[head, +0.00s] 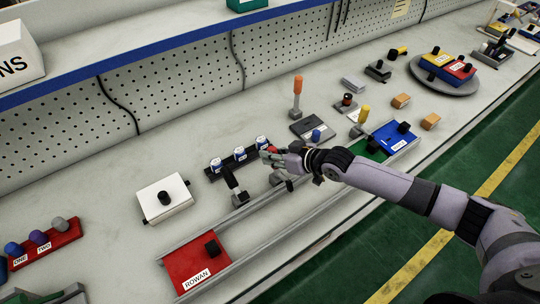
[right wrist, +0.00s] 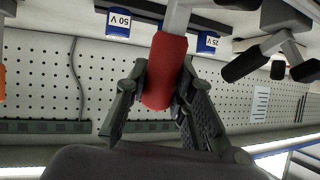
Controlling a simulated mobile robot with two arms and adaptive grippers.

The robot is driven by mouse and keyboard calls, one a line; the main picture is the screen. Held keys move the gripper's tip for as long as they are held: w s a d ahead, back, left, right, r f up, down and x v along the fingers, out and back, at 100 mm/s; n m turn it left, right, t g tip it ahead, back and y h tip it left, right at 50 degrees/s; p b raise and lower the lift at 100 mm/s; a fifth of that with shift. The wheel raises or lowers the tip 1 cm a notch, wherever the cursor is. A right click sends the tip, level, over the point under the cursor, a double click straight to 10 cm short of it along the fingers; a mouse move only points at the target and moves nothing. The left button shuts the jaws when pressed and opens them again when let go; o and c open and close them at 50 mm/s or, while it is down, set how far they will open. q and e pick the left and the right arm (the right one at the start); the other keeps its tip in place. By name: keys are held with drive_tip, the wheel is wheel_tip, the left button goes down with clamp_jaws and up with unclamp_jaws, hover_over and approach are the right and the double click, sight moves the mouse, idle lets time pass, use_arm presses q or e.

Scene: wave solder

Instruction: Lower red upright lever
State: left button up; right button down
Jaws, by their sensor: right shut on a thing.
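The red lever (head: 273,150) is mostly hidden by my right gripper (head: 268,156) in the head view. In the right wrist view its thick red grip (right wrist: 163,70) sits on a pale grey shaft. The two fingers of my right gripper (right wrist: 160,82) are around the red grip, one on each side, shut on it.
Black-handled levers (head: 230,179) stand close by on the left. Blue-and-white labelled cans (head: 239,154) line a dark strip behind. A red ROWAN block (head: 197,265) sits in a rail at front. An orange upright lever (head: 298,88) and a blue box (head: 393,137) stand right.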

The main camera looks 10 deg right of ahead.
drive_tip(key=shift+s+d+f+t+y+b, duration=0.1)
drive_tip(key=shift+s+d+t+y+b, duration=0.15)
drive_tip(key=shift+s+t+y+b, duration=0.35)
drive_tip(key=shift+s+d+n+t+b, duration=0.15)
drive_tip(key=shift+s+n+t+b, duration=0.15)
drive_tip(key=shift+t+b, duration=0.3)
use_arm(q)
drive_tip(key=shift+s+f+b, duration=0.1)
drive_tip(key=shift+f+b, duration=0.65)
drive_tip(key=shift+f, duration=1.45)
use_arm(e)
drive_tip(key=shift+s+d+r+t+y, duration=0.15)
drive_tip(key=shift+s+r+t+y, duration=0.15)
drive_tip(key=shift+r+t+y, duration=0.25)
drive_tip(key=shift+f, duration=0.1)
drive_tip(key=c, duration=1.3)
unclamp_jaws()
drive_tip(key=shift+c, duration=0.2)
drive_tip(key=shift+s+f, duration=0.1)
drive_tip(key=shift+s, duration=0.05)
drive_tip(key=v, duration=1.2)
